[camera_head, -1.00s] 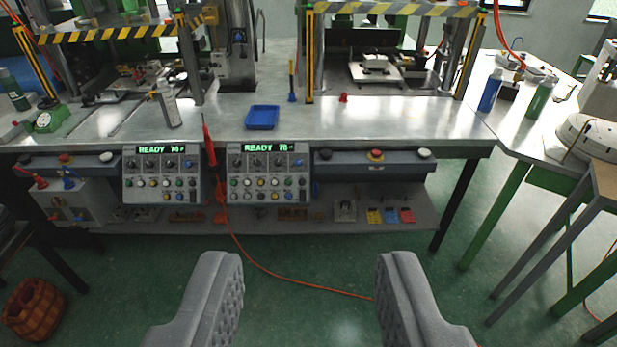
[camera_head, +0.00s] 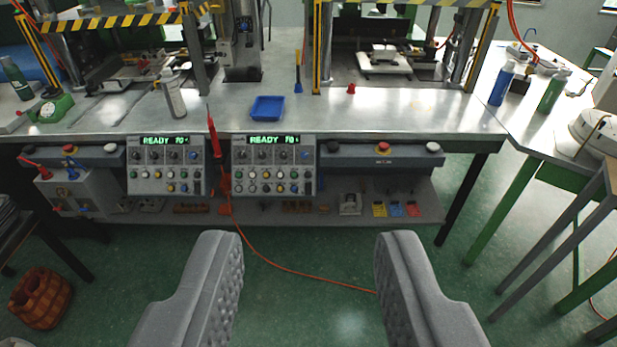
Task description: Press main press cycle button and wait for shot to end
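My gripper (camera_head: 309,255) is open and empty, its two grey padded fingers wide apart over the green floor in front of the bench. Two control panels hang under the bench edge: a left panel (camera_head: 165,165) and a right panel (camera_head: 273,166). Both displays glow green with READY and a number. To the right of the right panel is a button bar (camera_head: 405,160) with a black button (camera_head: 333,146), a red button (camera_head: 382,148) and a white button (camera_head: 433,147). A similar bar on the left has a red button (camera_head: 69,149). My gripper touches none of these.
The metal bench (camera_head: 400,115) carries two presses with striped guards, a blue tray (camera_head: 267,108) and a spray bottle (camera_head: 173,93). A red-handled tool (camera_head: 212,138) hangs between the panels, with an orange cable trailing on the floor. A basket (camera_head: 41,298) stands at lower left.

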